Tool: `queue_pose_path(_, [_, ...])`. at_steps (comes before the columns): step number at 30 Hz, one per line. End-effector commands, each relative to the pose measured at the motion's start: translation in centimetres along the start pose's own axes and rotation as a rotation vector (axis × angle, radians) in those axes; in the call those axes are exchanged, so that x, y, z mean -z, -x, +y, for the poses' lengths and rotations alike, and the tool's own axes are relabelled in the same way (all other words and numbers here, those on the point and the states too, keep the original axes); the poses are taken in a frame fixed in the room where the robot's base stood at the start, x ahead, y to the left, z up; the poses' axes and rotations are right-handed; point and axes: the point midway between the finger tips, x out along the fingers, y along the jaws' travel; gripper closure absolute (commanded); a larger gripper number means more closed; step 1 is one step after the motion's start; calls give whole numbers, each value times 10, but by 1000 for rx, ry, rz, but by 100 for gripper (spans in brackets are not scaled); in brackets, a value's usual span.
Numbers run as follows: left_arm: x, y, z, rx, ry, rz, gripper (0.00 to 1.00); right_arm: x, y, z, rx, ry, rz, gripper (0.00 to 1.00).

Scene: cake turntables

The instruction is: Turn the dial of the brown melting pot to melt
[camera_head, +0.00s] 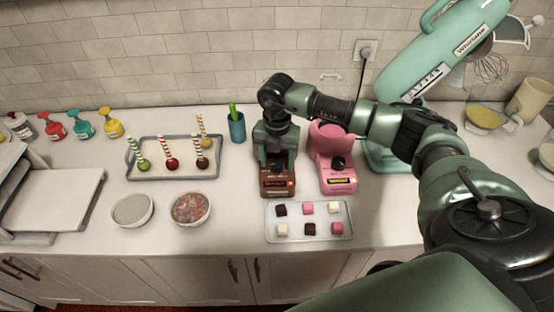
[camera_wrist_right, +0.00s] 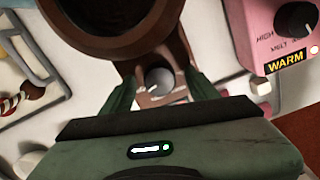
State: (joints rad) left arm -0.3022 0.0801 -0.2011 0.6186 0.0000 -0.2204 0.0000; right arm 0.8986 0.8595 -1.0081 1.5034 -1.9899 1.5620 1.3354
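The brown melting pot (camera_head: 278,188) stands on the counter, its bowl and upper body mostly hidden under my right arm in the head view. Its front shows a small reddish lit label, too small to read. My right gripper (camera_head: 277,160) points down over the pot's front. In the right wrist view, the brown pot's round bowl (camera_wrist_right: 82,42) fills the upper part. The grey round dial (camera_wrist_right: 159,80) sits between the two green fingertips of my gripper (camera_wrist_right: 160,84). The fingers are apart, one each side of the dial, with small gaps seeming to show. My left gripper is out of view.
A pink melting pot (camera_head: 337,178) stands close on the right; its display reads WARM in the wrist view (camera_wrist_right: 286,63). A tray (camera_head: 347,222) of small cubes lies in front. A blue cup (camera_head: 237,128) and a cake-pop tray (camera_head: 180,171) stand left.

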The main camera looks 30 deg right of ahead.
Motion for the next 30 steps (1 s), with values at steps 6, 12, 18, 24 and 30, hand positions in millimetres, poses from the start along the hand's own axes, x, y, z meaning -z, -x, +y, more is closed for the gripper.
queue_pose_path(6, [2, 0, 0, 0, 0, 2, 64, 0, 0, 0, 0, 0, 0, 99])
queue_pose_path(12, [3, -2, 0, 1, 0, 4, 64, 0, 0, 0, -1, 8, -1, 100])
queue_pose_path(18, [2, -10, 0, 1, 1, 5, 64, -1, -1, 0, -1, 70, -2, 100])
queue_pose_path(24, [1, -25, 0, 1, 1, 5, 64, -1, -3, 0, -2, 204, -2, 100])
queue_pose_path(30, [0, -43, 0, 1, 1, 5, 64, -1, -3, 1, -3, 383, -4, 100])
